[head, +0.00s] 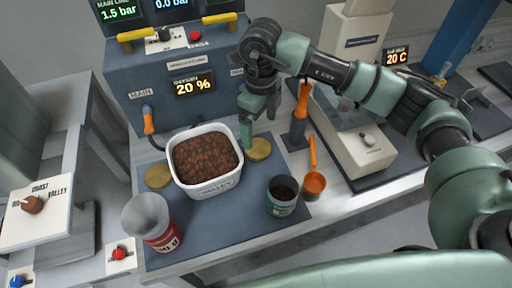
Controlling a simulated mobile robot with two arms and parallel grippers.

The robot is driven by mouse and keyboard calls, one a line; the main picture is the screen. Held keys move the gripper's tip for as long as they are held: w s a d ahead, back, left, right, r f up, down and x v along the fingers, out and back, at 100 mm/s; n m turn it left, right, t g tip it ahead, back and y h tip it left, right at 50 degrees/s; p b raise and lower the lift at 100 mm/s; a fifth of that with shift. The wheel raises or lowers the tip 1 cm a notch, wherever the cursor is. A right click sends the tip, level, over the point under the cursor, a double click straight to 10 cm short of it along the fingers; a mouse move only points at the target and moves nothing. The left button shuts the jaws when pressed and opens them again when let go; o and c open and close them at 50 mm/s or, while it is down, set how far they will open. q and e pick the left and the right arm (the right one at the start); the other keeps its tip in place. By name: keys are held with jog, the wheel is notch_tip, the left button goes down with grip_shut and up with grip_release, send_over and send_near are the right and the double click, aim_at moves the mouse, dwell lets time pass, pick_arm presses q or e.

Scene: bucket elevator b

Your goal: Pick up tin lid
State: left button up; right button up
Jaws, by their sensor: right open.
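A round gold tin lid (261,150) lies on the dark mat right of the white bean tub. A second gold disc (158,177) lies left of the tub. My right gripper (259,128) is open and points down just above the right-hand lid. One finger hangs close over the lid's left edge; I cannot tell whether it touches. An open tin (284,208) with dark contents stands at the mat's front right. A red-labelled tin (165,241) with a grey funnel (146,213) on top stands at the front left. My left gripper is not in view.
The white tub (213,188) full of brown beans stands mid-mat. An orange scoop (314,182) lies right of the open tin, and an orange-handled tool (299,122) stands behind it. The control box (200,110) rises behind. The mat (225,225) is clear in front of the tub.

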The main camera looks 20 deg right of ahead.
aim_at(260, 148)
jog(key=shift+w+f, duration=0.1)
jog(key=shift+f, duration=0.7)
jog(key=shift+s+f+p, duration=0.25)
jog(key=shift+f+p, duration=0.35)
jog(key=shift+f, duration=0.2)
notch_tip(260, 148, down, 5)
jog(key=shift+r+p, duration=0.2)
jog(key=shift+p, duration=0.35)
jog(key=shift+c, duration=0.3)
jog(key=c, duration=1.3)
jog(key=shift+c, duration=0.2)
jog(key=shift+r, duration=0.1)
